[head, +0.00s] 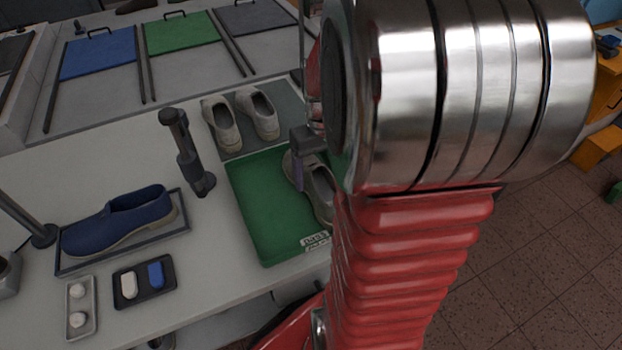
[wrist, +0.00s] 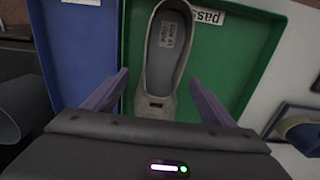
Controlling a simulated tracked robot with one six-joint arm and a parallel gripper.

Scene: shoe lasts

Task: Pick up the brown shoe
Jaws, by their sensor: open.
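A greyish-beige shoe (head: 321,189) lies on the green tray (head: 262,215), partly hidden by my gripper and arm. In the wrist view, this shoe (wrist: 168,50) lies with its opening up and a white label inside. My gripper (wrist: 160,78) is open, with one finger on each side of the shoe's near end; contact cannot be told. In the head view my gripper (head: 303,165) is over the green tray. No shoe in the clear foreground looks plainly brown. A dark brown object (head: 135,5) shows at the top edge, too cut off to name surely.
A blue shoe (head: 120,222) sits on a framed tray at left. Two pale shoes (head: 240,118) stand on a grey mat behind the green tray. A dark post (head: 186,152) rises left of it. A small black tray (head: 145,283) lies in front. A blue tray (wrist: 75,50) shows in the wrist view.

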